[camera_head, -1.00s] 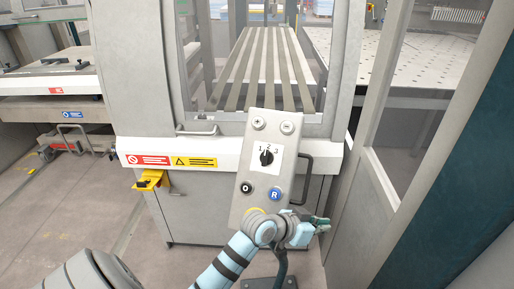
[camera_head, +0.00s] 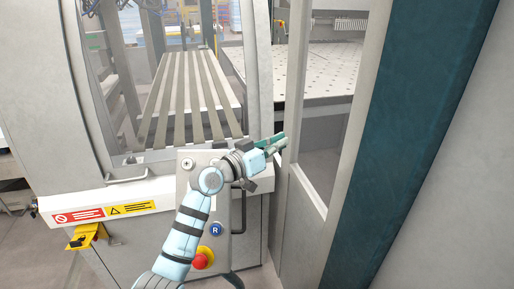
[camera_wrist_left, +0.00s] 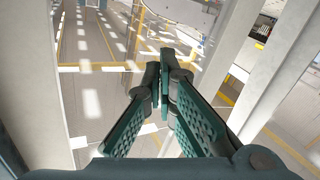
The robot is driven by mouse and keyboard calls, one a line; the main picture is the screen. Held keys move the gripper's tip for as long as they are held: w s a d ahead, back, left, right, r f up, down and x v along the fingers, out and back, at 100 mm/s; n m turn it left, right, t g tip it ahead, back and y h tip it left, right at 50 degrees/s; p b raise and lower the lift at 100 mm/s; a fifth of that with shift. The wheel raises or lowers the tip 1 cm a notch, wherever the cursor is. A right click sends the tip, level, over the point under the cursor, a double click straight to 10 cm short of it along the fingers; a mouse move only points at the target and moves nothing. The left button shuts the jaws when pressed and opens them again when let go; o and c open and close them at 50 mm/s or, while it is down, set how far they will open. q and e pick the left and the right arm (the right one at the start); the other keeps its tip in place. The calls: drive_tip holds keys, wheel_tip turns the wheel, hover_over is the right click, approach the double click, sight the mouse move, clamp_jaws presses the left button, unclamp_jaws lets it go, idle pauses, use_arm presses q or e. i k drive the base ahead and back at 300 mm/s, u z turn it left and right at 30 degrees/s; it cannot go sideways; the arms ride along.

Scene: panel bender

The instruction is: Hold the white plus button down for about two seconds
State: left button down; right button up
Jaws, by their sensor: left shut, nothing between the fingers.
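The grey control panel (camera_head: 183,198) stands in front of the machine in the head view. A white button (camera_head: 187,163) shows at its upper left; its symbol is too small to read surely. The panel's upper right and middle, with the second white button and the selector, are hidden behind my left arm. My left gripper (camera_head: 281,139) is shut and empty, up and to the right of the panel, its fingers pointing right, away from the buttons. Its closed fingers (camera_wrist_left: 163,72) fill the middle of the left wrist view, where no button shows. My right gripper is not in view.
A blue R button (camera_head: 215,229) and a red emergency stop (camera_head: 201,261) sit low on the panel. A dark handle (camera_head: 238,205) is at its right. A framed window post (camera_head: 345,130) stands close right of the gripper. A yellow bracket (camera_head: 86,235) sticks out at left.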

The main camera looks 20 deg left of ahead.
sight(187, 164)
drive_tip(key=u, duration=0.1)
drive_tip(key=k, duration=0.2)
drive_tip(key=u, duration=0.65)
